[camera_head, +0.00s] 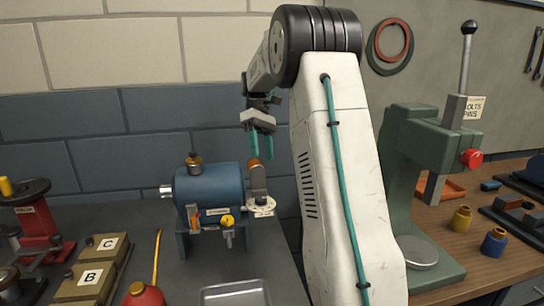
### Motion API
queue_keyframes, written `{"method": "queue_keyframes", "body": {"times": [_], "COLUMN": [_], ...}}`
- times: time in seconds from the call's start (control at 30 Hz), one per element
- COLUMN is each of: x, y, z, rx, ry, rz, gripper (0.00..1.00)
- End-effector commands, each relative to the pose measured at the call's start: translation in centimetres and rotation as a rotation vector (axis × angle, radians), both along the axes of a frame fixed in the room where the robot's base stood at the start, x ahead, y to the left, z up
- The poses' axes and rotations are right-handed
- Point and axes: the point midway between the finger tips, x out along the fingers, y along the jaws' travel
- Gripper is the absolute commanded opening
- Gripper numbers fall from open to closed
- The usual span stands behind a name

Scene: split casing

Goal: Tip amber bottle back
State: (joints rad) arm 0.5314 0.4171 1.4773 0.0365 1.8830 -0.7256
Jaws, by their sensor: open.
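My gripper (261,152) hangs with its teal fingers pointing down and apart, just above the right end of a blue cylindrical casing (209,190). Just below the fingers is a small amber-brown, bottle-like piece (257,182) with an orange rounded top. It stands roughly upright over a pale round plate with a label (262,208). This piece may be the amber bottle; it is too small to be sure. Nothing shows held between the fingers. A brass-and-dark fitting (194,160) sits on top of the casing.
My white arm fills the centre right and hides part of the bench. Boxes marked C (108,250) and B (88,280), a red oil can (144,293) and a metal tray (236,295) are in front. A green press (412,170) stands to the right.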

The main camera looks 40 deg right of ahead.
Motion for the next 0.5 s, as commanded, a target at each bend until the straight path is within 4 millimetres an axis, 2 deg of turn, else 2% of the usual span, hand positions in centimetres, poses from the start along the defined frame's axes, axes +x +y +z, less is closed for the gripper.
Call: {"method": "queue_keyframes", "body": {"times": [0.03,0.2,0.33,0.5], "x": [-1.2,-4.3,-5.9,-6.8], "y": [0.5,1.8,2.5,2.9], "z": [0.3,0.5,0.7,0.7], "rx": [-0.001,-0.002,-0.001,-0.001], "ry": [-0.001,-0.002,-0.001,-0.001], "rz": [0.000,0.000,0.000,0.000], "gripper": [0.52,0.52,0.52,0.52]}}
